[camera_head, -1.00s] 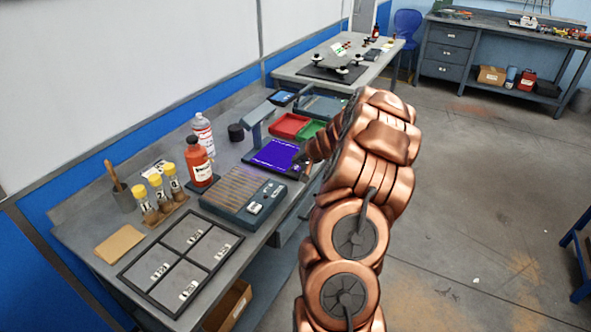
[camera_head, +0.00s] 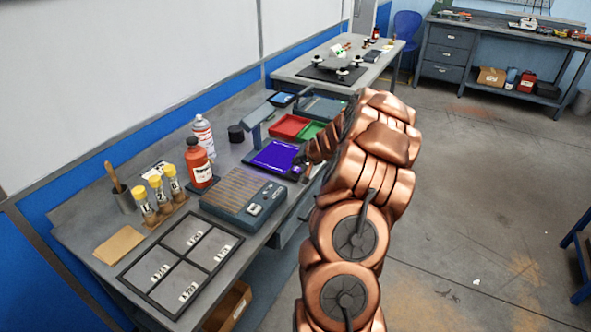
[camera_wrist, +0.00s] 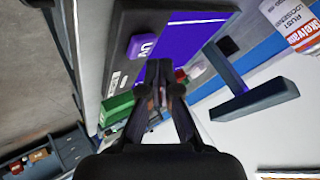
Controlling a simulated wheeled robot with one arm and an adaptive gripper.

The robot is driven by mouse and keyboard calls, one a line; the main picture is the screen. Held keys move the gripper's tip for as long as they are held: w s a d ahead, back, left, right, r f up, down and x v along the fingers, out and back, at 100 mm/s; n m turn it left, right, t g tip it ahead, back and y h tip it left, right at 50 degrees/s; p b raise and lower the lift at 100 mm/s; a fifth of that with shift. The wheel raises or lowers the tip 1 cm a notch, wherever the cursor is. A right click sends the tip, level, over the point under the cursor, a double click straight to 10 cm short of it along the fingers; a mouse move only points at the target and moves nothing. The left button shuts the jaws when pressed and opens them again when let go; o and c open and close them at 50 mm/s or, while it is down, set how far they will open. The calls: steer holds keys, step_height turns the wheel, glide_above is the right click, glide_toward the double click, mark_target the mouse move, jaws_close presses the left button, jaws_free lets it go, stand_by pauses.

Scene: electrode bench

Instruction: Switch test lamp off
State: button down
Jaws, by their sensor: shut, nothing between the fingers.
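The test lamp stands on the bench as a dark post with an overhanging arm (camera_head: 258,112); it also shows in the wrist view (camera_wrist: 255,100). Its flat dark base carries a pad glowing violet (camera_head: 274,154), seen too in the wrist view (camera_wrist: 193,45). A purple block switch marked "UV" (camera_wrist: 143,46) sits at one end of the base. My gripper (camera_wrist: 161,90) is shut and empty. In the wrist view its fingertips appear just below the switch; whether they touch it I cannot tell. In the head view my arm partly hides the gripper.
Red (camera_head: 289,127) and green (camera_head: 311,130) trays lie behind the pad. An orange bottle (camera_head: 199,163), a white spray can (camera_head: 203,137) and a ribbed device (camera_head: 243,205) stand nearby. A four-part tray (camera_head: 181,262) lies at the bench's near end. The floor right of my arm is clear.

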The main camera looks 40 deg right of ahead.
mark_target(297, 169)
steer(key=shift+f, duration=0.2)
steer(key=shift+f+b, duration=0.25)
steer(key=shift+b, duration=0.35)
steer(key=shift+f+b, duration=0.25)
steer(key=shift+b, duration=0.05)
stand_by(0.5)
steer(key=shift+r+p, duration=0.35)
steer(key=shift+r, duration=0.35)
steer(key=shift+r, duration=0.1)
steer(key=shift+r+p, duration=1.55)
steer(key=shift+r, duration=1.4)
